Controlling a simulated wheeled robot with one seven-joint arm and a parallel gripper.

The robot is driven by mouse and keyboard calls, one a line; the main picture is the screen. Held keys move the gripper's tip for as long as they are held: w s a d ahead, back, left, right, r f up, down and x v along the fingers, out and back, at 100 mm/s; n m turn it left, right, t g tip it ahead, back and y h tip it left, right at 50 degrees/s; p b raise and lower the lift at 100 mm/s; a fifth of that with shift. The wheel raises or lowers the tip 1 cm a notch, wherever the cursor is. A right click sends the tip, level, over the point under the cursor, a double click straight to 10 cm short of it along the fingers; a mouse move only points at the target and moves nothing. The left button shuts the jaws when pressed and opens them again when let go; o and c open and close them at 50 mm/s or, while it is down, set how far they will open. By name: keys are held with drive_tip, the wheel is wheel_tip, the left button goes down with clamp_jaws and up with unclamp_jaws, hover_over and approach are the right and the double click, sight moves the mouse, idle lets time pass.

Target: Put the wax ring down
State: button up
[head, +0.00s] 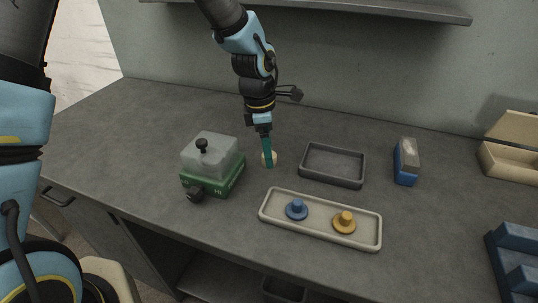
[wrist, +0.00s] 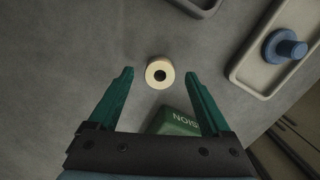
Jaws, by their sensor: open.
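The wax ring (wrist: 160,73) is a small cream ring with a dark centre hole. It lies on the grey worktop, and in the head view (head: 268,159) it is partly hidden behind my gripper. My gripper (wrist: 160,78) is open, with its two green fingers spread wide on either side of the ring and no visible contact. In the head view my gripper (head: 267,160) points down at the worktop beside the green-based device. The exact height of the fingertips above the worktop is hard to tell.
The green device (head: 212,163) with a clear cover stands left of my gripper. An empty dark tray (head: 332,183) lies to the right. A beige tray (head: 300,231) in front holds a blue and a yellow knobbed piece. A blue block (head: 407,168) stands farther right.

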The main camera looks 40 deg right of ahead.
drive_tip(key=shift+f, duration=0.4)
clamp_jaws()
idle(0.4)
